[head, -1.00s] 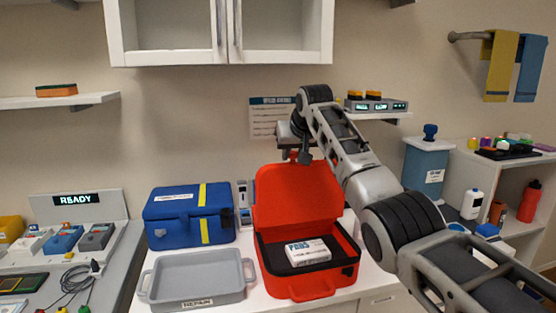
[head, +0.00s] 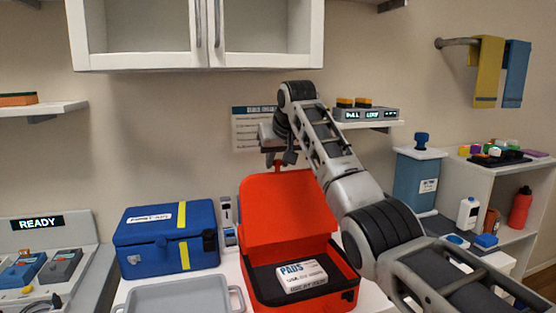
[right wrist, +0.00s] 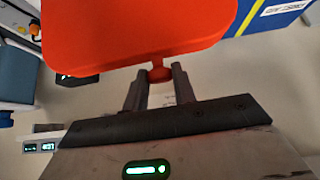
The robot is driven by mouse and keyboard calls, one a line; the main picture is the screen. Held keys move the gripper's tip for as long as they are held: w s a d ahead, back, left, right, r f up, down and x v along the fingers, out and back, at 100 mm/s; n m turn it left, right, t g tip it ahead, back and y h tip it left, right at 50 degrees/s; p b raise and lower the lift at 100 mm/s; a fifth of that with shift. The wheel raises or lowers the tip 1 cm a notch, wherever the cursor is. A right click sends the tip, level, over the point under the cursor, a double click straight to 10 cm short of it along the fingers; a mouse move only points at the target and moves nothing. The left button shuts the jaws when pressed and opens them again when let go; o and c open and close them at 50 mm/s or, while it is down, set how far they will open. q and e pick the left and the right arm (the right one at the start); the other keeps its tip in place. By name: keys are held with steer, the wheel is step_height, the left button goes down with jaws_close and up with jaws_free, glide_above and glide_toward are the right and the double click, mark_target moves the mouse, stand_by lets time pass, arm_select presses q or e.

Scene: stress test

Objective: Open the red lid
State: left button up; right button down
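The red lid (head: 287,205) stands raised at the back of the red case (head: 340,275), which is open towards me. A white pack marked PADS (head: 301,276) lies in the dark inside of the case. My right gripper (head: 278,161) is at the lid's top edge, partly hidden. In the right wrist view, its fingers (right wrist: 160,77) close on a small red knob at the edge of the lid (right wrist: 130,30). My left gripper is not in view.
A blue case (head: 165,240) stands left of the red one, with a grey tray (head: 180,291) in front. A wall cabinet (head: 265,60) hangs above. A small shelf with a lit device (head: 366,114) is behind my right arm. A blue canister (head: 419,180) stands to the right.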

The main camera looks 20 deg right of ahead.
steer(key=c, duration=1.1)
jaws_free()
steer(key=shift+r, duration=0.3)
steer(key=shift+c, duration=0.2)
steer(key=shift+f, duration=0.1)
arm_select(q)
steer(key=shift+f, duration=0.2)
arm_select(e)
steer(key=shift+s+r, duration=0.2)
steer(key=shift+r, duration=0.05)
arm_select(q)
steer(key=b, duration=0.1)
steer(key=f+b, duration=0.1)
steer(key=b, duration=0.1)
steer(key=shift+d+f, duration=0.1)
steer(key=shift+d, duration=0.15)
arm_select(e)
steer(key=d+v, duration=0.1)
steer(key=v, duration=1.4)
steer(key=shift+a+r, duration=0.15)
steer(key=shift+a, duration=0.3)
